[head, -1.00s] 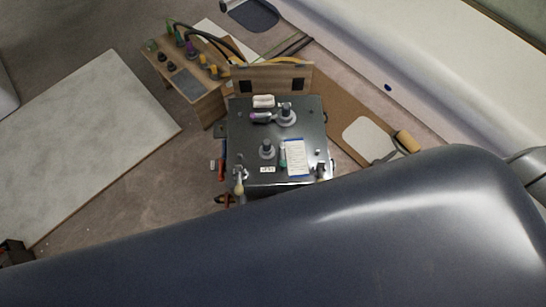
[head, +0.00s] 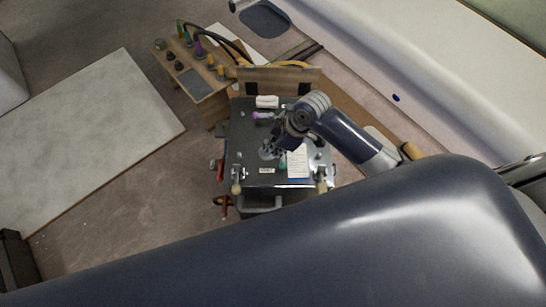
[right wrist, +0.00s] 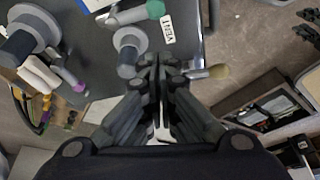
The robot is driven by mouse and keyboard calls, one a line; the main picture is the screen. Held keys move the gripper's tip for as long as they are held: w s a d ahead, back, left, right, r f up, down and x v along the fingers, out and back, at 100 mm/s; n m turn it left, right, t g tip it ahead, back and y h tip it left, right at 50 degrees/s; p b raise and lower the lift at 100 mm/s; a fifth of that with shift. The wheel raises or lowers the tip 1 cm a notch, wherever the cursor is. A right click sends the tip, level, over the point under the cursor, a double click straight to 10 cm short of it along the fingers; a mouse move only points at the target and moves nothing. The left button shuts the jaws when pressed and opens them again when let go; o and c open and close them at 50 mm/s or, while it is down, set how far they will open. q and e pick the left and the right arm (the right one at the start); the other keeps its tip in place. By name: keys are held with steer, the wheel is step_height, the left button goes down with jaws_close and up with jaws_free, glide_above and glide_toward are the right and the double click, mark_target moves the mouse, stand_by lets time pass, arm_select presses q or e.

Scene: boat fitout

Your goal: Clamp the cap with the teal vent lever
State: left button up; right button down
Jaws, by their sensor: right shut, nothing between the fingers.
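The cap with the teal vent lever is a grey round cap with a post (head: 267,152) on the dark box top (head: 245,140). It also shows in the right wrist view (right wrist: 127,43). The teal lever tip (head: 283,164) is beside it; in the right wrist view the teal tip (right wrist: 155,9) is at the top edge on a grey bar. My right gripper (head: 279,147) is shut and empty, just above and beside this cap; its fingers (right wrist: 158,64) appear right of the cap in the wrist view. Contact cannot be told. My left gripper is not in view.
A second cap (right wrist: 30,35) with a purple-tipped lever (right wrist: 78,87) is on the same top, largely behind my arm in the head view. A white sheet (head: 298,162), label (right wrist: 167,30) and wooden-knobbed handle (head: 236,187) are nearby. A wooden bench (head: 206,88) stands back left.

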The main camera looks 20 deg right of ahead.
mark_target(283, 155)
steer(key=r+n, duration=0.1)
steer(key=w+r+n, duration=0.1)
steer(key=r, duration=0.1)
steer(key=shift+w+a+r+g, duration=0.1)
steer(key=shift+w+g, duration=0.05)
steer(key=shift+g, duration=0.15)
steer(key=x, duration=0.9)
steer(key=shift+a+f, duration=0.2)
steer(key=shift+f, duration=0.1)
steer(key=d, duration=0.2)
steer(key=s+d, duration=0.1)
steer(key=shift+f+p, duration=0.3)
steer(key=shift+f, duration=0.1)
steer(key=shift+s+d+f, duration=0.1)
steer(key=shift+d+f, duration=0.05)
steer(key=shift+d, duration=0.2)
steer(key=shift+d, duration=0.1)
